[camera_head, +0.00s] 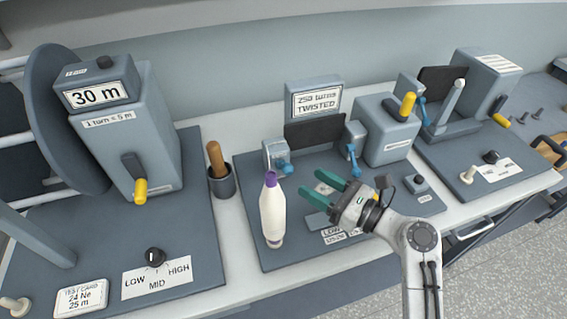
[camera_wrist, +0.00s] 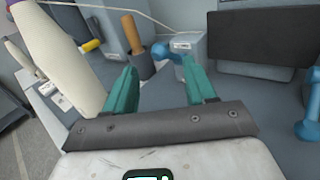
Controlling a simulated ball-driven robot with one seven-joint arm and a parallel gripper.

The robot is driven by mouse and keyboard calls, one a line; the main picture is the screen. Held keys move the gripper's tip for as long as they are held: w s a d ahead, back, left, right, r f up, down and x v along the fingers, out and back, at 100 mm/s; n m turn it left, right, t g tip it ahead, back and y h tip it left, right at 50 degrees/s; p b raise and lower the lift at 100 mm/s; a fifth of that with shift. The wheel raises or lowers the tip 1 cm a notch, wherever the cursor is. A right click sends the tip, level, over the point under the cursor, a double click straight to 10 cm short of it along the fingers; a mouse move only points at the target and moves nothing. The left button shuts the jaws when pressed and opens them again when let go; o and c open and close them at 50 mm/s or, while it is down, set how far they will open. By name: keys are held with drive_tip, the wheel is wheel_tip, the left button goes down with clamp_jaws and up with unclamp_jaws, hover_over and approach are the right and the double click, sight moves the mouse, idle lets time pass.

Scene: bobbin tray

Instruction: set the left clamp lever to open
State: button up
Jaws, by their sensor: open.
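The left clamp (camera_head: 273,150) is a grey block on the middle machine, with a short blue lever (camera_head: 284,168) angled forward and down. In the wrist view the left blue lever (camera_wrist: 163,50) shows just beyond my fingertips, beside the labelled clamp block (camera_wrist: 187,46). The right clamp's blue lever (camera_head: 351,158) hangs down; it also shows in the wrist view (camera_wrist: 308,122). My gripper (camera_head: 318,182) has green fingers and is open and empty, in front and to the right of the left lever. In the wrist view the gripper (camera_wrist: 160,66) seems apart from the lever.
A white bottle-shaped cone with a purple top (camera_head: 272,212) stands close left of my gripper. A cup with a wooden handle (camera_head: 221,178) is further left. A dark panel (camera_head: 314,131) stands between the clamps. The wrist view shows a thin pale line crossing at the top.

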sight(287, 169)
drive_tip(key=p+x, duration=0.1)
drive_tip(key=x, duration=0.7)
drive_tip(key=shift+w+a, duration=0.15)
drive_tip(key=shift+c, duration=0.2)
clamp_jaws()
drive_tip(key=shift+f, duration=0.1)
